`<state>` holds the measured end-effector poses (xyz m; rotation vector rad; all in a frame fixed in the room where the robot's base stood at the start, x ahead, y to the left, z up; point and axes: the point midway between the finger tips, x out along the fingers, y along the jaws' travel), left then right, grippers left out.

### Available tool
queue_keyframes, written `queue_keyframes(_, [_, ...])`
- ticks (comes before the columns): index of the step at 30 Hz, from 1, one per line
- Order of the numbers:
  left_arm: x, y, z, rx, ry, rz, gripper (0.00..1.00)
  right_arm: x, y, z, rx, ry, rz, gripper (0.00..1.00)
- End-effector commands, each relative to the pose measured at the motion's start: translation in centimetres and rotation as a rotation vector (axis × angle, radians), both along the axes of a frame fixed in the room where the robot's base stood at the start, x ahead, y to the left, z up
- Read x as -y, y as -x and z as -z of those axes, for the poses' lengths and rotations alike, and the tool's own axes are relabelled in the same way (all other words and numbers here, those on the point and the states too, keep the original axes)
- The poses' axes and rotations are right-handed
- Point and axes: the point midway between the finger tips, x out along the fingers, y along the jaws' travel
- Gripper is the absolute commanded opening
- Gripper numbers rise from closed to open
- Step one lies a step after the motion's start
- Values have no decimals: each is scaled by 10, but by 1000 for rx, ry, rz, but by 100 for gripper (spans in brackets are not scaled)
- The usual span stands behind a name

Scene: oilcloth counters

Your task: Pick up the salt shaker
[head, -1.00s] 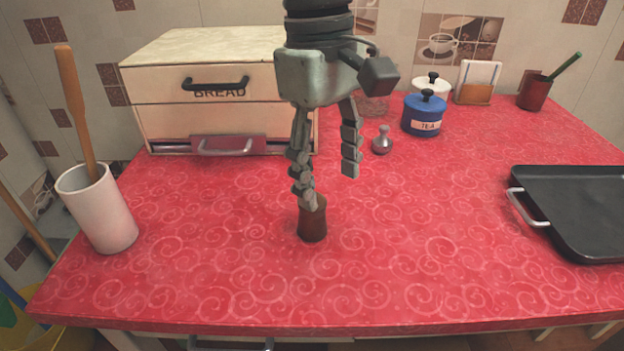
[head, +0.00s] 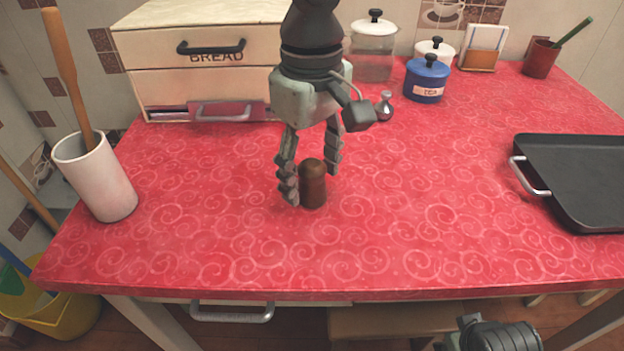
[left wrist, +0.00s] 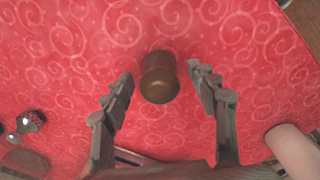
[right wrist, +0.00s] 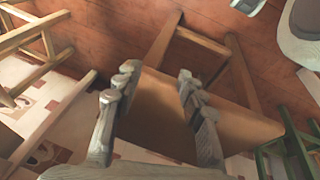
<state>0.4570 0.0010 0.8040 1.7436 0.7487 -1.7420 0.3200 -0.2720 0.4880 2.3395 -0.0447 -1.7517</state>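A brown, round-topped wooden shaker (head: 313,186) stands upright on the red counter, below my left gripper (head: 311,185). The left gripper is open, pointing down, with one finger on each side of the shaker's upper part in the head view. In the left wrist view the shaker (left wrist: 159,80) lies between the open fingertips, with a gap on both sides. A small shaker-like piece with a silver top (head: 384,107) stands farther back; I cannot tell its contents. My right gripper (right wrist: 155,82) is open and empty, low in front of the counter over a wooden stool (right wrist: 165,110).
A bread box (head: 200,70) stands behind left, a white crock (head: 97,180) with a wooden handle at left. A blue tea jar (head: 425,85) and other jars stand at the back. A black tray (head: 580,180) lies at right. The counter's front middle (head: 400,250) is clear.

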Motion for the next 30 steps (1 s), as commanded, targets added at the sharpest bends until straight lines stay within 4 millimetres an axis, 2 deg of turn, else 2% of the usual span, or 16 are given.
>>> queue_keyframes(2, [0,0,0,0,0,0,48,0,-1,-1,3,0,-1,40])
queue_keyframes(12, [0,0,0,-1,1,0,6,-1,-2,-3,6,-1,-1,40])
queue_keyframes(23, [1,0,-5,1,2,-1,4,-1,-1,-3,6,-1,0,40])
queue_keyframes(26, [1,0,-15,1,2,-1,4,-1,-1,-3,5,-1,1,40])
queue_keyframes(30, [1,-1,-38,2,3,-1,4,-1,-2,-6,8,0,1,40])
